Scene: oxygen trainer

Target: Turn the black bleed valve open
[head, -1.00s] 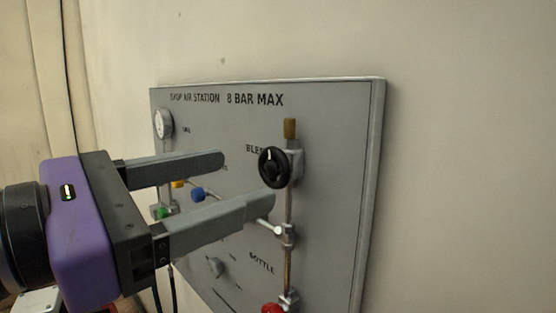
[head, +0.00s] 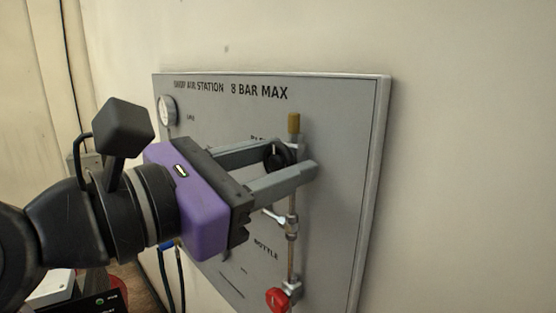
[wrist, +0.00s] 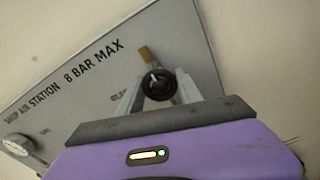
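The black bleed valve (head: 279,156) is a round knob on a pipe near the upper right of the grey panel. In the head view it is partly hidden by my fingers. In the wrist view the knob (wrist: 158,84) shows between the two fingers, with a white mark near its top left. My gripper (head: 296,158) is open, with one finger on each side of the knob. A gap seems to show beside the knob; I cannot tell whether either finger touches it.
The grey panel (head: 340,190) hangs on a pale wall. A brass fitting (head: 293,123) sits above the knob, and a red handle (head: 277,299) is below on the same pipe. A round gauge (head: 168,110) is at the upper left. The wall to the right is bare.

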